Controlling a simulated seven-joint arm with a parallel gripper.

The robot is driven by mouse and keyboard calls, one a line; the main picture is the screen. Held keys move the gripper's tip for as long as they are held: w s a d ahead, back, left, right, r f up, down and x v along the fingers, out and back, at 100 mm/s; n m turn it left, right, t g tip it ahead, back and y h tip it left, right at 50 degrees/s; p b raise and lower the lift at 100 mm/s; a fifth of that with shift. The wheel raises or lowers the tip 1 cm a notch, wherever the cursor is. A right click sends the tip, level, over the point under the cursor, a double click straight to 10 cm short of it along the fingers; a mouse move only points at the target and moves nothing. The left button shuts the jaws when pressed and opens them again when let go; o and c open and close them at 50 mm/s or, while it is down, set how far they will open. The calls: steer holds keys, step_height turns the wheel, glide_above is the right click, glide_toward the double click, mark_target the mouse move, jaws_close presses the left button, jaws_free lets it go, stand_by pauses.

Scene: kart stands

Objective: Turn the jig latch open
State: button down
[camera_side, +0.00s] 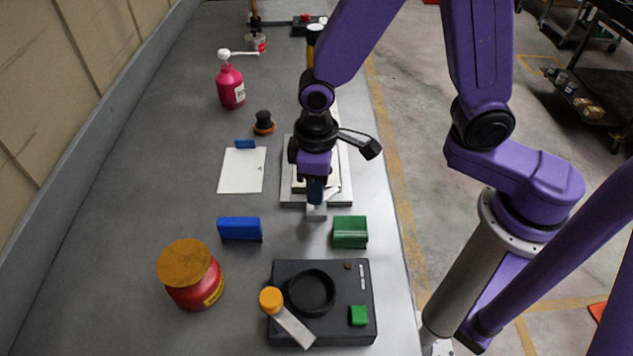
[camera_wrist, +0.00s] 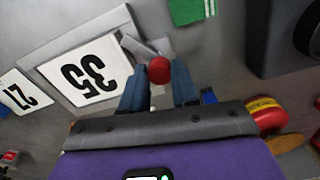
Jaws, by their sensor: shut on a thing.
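The jig (camera_wrist: 52,52) is a light grey frame holding a white plate (camera_wrist: 108,80) marked 35. In the side view the jig (camera_side: 288,199) lies mid-bench, largely hidden by my arm. The jig latch (camera_wrist: 137,46) is a short grey metal arm with a red knob (camera_wrist: 158,66), at the frame's corner near the plate's edge. My gripper (camera_wrist: 158,80) has its two blue fingers either side of the knob and is shut on it. In the side view my gripper (camera_side: 315,195) points down at the jig's near edge; the knob is hidden there.
Blue (camera_side: 240,229) and green (camera_side: 350,232) blocks stand just in front of the jig. A black fixture (camera_side: 345,328) with an orange-knobbed lever (camera_side: 296,327) is nearer.

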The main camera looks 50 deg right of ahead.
steer(key=m, duration=0.7)
stand_by(0.6)
steer(key=c, duration=0.8)
jaws_free()
steer(key=shift+c, duration=0.2)
steer(key=shift+r, duration=0.15)
step_height(320, 180, up, 17)
